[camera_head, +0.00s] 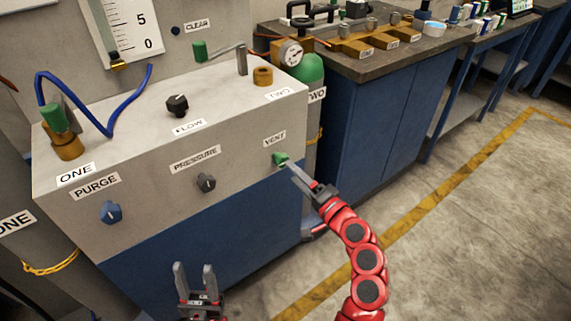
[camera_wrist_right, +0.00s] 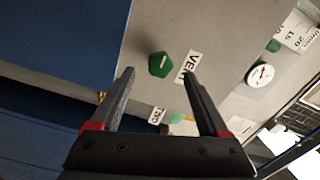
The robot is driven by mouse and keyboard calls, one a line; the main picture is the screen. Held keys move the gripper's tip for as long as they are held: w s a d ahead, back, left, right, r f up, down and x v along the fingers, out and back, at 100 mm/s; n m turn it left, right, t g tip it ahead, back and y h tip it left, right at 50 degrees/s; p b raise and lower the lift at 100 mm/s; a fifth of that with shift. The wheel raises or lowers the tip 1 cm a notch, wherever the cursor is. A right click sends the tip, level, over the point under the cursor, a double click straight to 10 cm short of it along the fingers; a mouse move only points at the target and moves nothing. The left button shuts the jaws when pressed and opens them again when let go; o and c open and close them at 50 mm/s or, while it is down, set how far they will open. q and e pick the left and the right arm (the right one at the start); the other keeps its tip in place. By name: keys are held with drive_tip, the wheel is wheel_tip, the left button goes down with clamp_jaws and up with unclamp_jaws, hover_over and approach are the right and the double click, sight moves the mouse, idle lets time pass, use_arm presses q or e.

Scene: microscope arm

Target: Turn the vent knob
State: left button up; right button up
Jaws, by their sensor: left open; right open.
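The green vent knob (camera_head: 280,159) sits on the front face of the grey cabinet, just below the VENT label (camera_head: 275,139). In the right wrist view the vent knob (camera_wrist_right: 161,64) is a green faceted knob with a pale mark, beside its label (camera_wrist_right: 188,66). My right gripper (camera_head: 296,168) is close in front of the knob; its open fingers also show in the right wrist view (camera_wrist_right: 158,85), with the knob ahead between the fingertips. Contact with the knob cannot be told. My left gripper (camera_head: 193,268) is open and empty, low in front of the cabinet's blue lower part.
The same cabinet face carries a blue purge knob (camera_head: 111,212) and a dark pressure knob (camera_head: 206,183). A green cylinder (camera_head: 309,68) stands beside the cabinet. The floor at right is clear.

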drive_tip(key=v, duration=1.1)
